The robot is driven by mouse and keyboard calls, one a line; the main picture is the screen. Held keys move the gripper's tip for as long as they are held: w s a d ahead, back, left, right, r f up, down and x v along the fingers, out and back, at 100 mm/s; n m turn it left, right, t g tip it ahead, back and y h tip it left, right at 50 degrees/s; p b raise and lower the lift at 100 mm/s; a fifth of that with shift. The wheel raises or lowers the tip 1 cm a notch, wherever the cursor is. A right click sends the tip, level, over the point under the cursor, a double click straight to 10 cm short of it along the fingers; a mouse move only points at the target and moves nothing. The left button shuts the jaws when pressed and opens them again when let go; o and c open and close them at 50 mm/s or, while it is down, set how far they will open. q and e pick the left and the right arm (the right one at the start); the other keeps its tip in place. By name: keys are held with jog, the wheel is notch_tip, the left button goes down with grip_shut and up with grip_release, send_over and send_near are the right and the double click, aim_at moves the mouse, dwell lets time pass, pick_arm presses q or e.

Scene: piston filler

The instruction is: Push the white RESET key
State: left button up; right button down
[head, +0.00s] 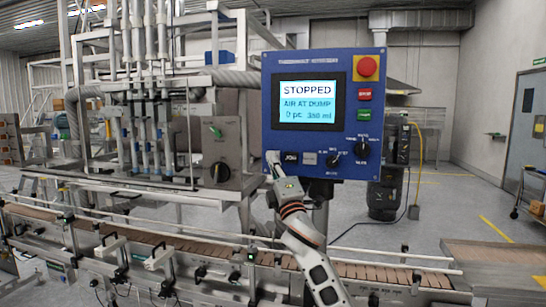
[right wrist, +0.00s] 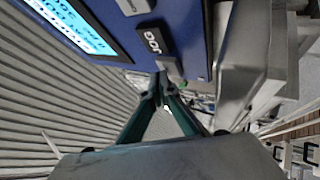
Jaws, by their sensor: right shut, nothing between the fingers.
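A blue control panel (head: 318,60) carries a row of keys below its screen. A pale key (head: 273,156), which looks like the white RESET key, is at the left end, beside the black JOG key (head: 290,158). Its label is not readable. My right gripper (head: 276,170) is shut and empty, with its fingertips at the lower part of this pale key. In the right wrist view the fingertips (right wrist: 160,84) are right at the pale key (right wrist: 168,68), with JOG (right wrist: 155,40) next to it. I cannot tell whether they touch. My left gripper is out of view.
The screen (head: 308,101) reads STOPPED, AIR AT DUMP. A grey key (head: 309,158) and selector knobs (head: 333,160) are right of JOG. A red emergency button (head: 366,67) is at the upper right. A conveyor (head: 350,271) runs below, and a grey switch box (head: 222,150) stands left.

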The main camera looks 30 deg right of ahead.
jog(key=shift+a+f, duration=0.1)
jog(key=shift+a, duration=0.1)
jog(key=s+a+p, duration=0.1)
jog(key=s+a, duration=0.2)
jog(key=a, duration=0.1)
jog(key=shift+s, duration=0.15)
dwell(0.4)
jog(key=shift+d, duration=0.1)
dwell(0.7)
